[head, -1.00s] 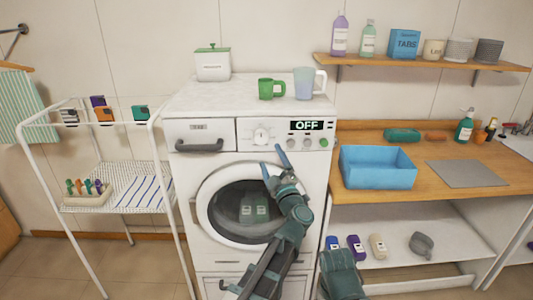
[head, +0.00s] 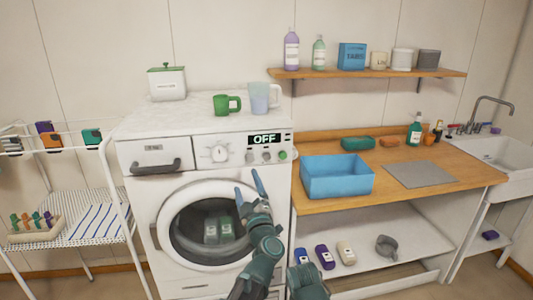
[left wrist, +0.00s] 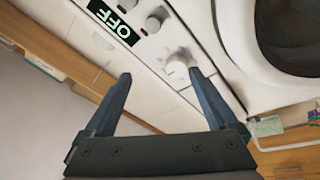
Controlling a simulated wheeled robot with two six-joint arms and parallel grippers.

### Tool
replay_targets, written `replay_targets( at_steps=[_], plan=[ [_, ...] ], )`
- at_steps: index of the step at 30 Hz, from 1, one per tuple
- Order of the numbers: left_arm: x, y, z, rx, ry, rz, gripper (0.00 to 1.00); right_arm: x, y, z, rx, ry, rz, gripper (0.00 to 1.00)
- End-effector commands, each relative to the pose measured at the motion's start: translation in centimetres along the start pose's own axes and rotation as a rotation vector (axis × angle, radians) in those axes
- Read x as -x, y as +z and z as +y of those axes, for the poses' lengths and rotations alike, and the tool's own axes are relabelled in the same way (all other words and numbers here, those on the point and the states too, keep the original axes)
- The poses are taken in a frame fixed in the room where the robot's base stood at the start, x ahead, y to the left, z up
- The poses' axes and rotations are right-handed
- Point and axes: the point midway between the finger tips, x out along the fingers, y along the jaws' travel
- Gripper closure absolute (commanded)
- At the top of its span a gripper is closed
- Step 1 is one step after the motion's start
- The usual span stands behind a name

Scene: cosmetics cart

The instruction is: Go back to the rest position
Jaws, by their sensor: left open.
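My left gripper (head: 246,182) is raised in front of the washing machine (head: 150,215), between the dial and the round door in the head view. Its two fingers are spread and nothing is between them. The left wrist view also shows the open, empty left gripper (left wrist: 160,73), with the machine's panel and dial beyond. The machine's display (head: 264,138) reads OFF. Its door (head: 213,226) looks shut, with light items behind the glass. A teal part of my other arm shows at the bottom of the head view; no right gripper fingers are visible.
A blue bin (head: 337,180) and a grey mat (head: 420,174) are on the wooden counter (head: 455,160). Several bottles stand on the shelf below it. A drying rack (head: 122,205) stands left. A green mug (head: 221,106) and a clear pitcher (head: 259,100) stand on the machine. A sink (head: 500,153) is right.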

Motion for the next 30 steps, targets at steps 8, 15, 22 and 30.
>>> replay_targets(
  at_steps=[8, 15, 22, 30],
  plan=[
    [2.3, 8.1, 0.8, -0.231, 0.213, -0.502, 0.08, 0.0, 0.0, 0.0, 0.0, 0.0, 0.0, 0.5],
    [8.6, 13.1, -5.8, -0.489, 0.19, -0.986, 0.08, 0.0, 0.0, 0.0, 0.0, 0.0, 0.0, 0.5],
    [15.8, 12.0, -15.3, -0.716, -0.021, -1.406, 0.08, 0.0, 0.0, 0.0, 0.0, 0.0, 0.0, 0.5],
    [21.5, 7.3, -22.0, -0.854, -0.295, -1.681, 0.08, 0.0, 0.0, 0.0, 0.0, 0.0, 0.0, 0.5]
  ],
)
